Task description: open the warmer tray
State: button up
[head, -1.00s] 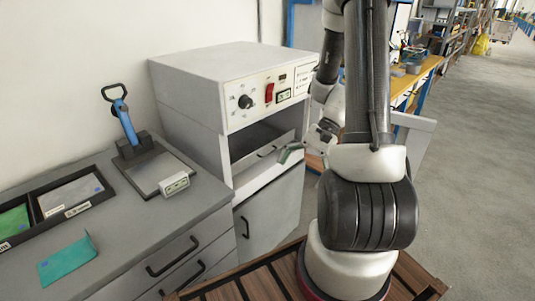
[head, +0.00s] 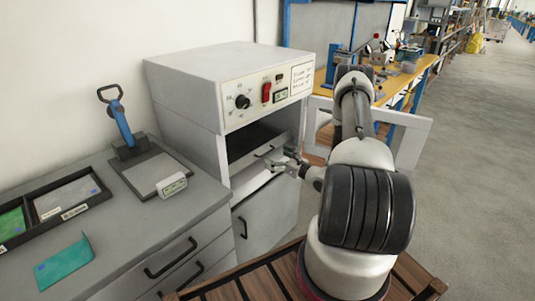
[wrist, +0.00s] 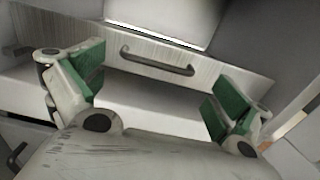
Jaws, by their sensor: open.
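The warmer (head: 230,85) is a pale grey box with a knob, a red switch and a label on its front. Below its panel is a dark opening with the warmer tray (head: 250,161), whose brushed metal front also shows in the wrist view (wrist: 220,76). A dark bar handle (wrist: 158,61) sits on the tray front. My gripper (head: 282,160) is open in front of the tray. In the wrist view its green-padded fingers (wrist: 158,95) stand wide apart on either side of the handle and nearer the camera. Nothing is between them.
A grey bench (head: 110,225) with drawers stands at left, holding a blue-handled press (head: 123,130), a small white box (head: 172,186), a teal sheet (head: 64,265) and a black bin (head: 66,203). A cabinet door (head: 262,222) is below the tray.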

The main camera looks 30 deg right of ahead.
aim_at(268, 152)
jog(key=x, duration=0.5)
jog(key=c, duration=1.3)
jog(key=v, duration=1.4)
jog(key=shift+d, duration=0.1)
grip_shut()
jog(key=v, duration=1.7)
jog(key=shift+s+r, duration=0.15)
jog(key=shift+s, duration=0.2)
jog(key=o, duration=1.3)
grip_release()
jog(key=v, duration=1.2)
jog(key=shift+d, duration=0.1)
